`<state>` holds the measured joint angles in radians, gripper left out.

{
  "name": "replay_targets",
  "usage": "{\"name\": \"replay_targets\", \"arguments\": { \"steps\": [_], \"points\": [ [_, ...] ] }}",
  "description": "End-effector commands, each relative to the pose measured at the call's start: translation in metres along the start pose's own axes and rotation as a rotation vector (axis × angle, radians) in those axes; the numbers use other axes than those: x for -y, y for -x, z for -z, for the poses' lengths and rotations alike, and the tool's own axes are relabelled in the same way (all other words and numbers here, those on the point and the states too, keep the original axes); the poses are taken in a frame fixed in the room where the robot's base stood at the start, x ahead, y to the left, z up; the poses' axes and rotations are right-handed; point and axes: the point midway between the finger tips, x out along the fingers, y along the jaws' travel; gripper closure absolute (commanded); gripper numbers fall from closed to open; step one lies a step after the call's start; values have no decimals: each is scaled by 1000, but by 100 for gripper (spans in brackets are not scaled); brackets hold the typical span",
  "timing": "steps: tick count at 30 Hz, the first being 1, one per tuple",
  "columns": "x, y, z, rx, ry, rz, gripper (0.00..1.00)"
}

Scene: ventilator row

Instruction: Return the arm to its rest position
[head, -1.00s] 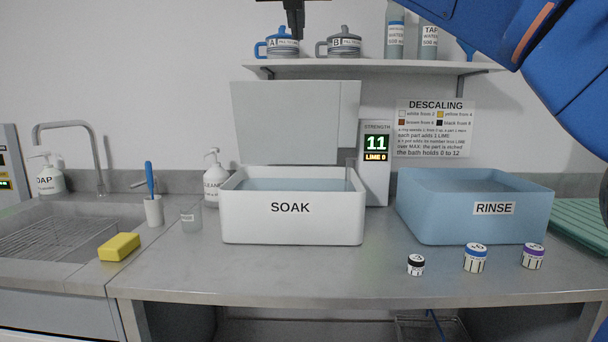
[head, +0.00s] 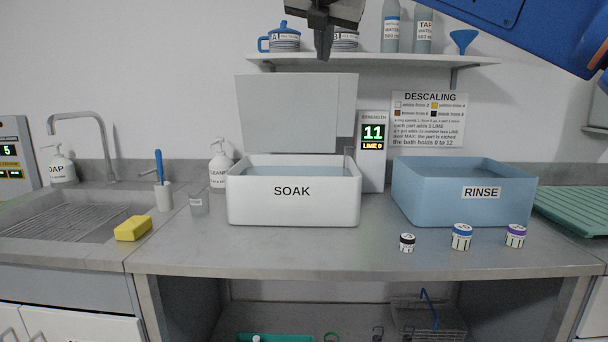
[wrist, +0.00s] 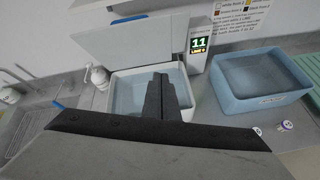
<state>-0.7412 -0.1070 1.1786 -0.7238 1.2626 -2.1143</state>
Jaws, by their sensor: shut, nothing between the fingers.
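My gripper (head: 324,42) hangs at the top of the head view, in front of the shelf and above the SOAK tub. Its dark fingers are together with nothing between them. In the wrist view the gripper (wrist: 160,88) points toward the SOAK tub (wrist: 121,98) and covers part of it. My blue arm reaches in from the upper right of the head view. The white SOAK tub (head: 292,208) holds liquid and has a raised lid (head: 290,112) behind it.
The blue RINSE tub (head: 462,205) stands to the right. Three small jars, black-topped (head: 407,243), blue-topped (head: 461,237) and purple-topped (head: 515,236), stand in front of it. The strength display (head: 373,140) reads 11. A yellow sponge (head: 132,228) lies by the sink. The front counter middle is clear.

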Motion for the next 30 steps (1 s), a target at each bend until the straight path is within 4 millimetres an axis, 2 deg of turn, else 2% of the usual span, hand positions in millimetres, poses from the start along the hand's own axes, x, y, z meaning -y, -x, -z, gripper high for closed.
{"name": "replay_targets", "arguments": {
  "steps": [5, 8, 11, 17, 21, 26, 30],
  "points": [
    [50, -17, 27, -54, -211, 46, 100],
    [90, -28, 53, -93, -392, 88, 100],
    [136, -39, 88, -132, -609, 147, 100],
    [225, -51, 171, -179, -1067, 290, 100],
    [282, -53, 236, -183, -1395, 405, 100],
    [340, -50, 316, -154, -1771, 547, 100],
    [384, -45, 389, -97, -2098, 679, 100]
  ]
}}
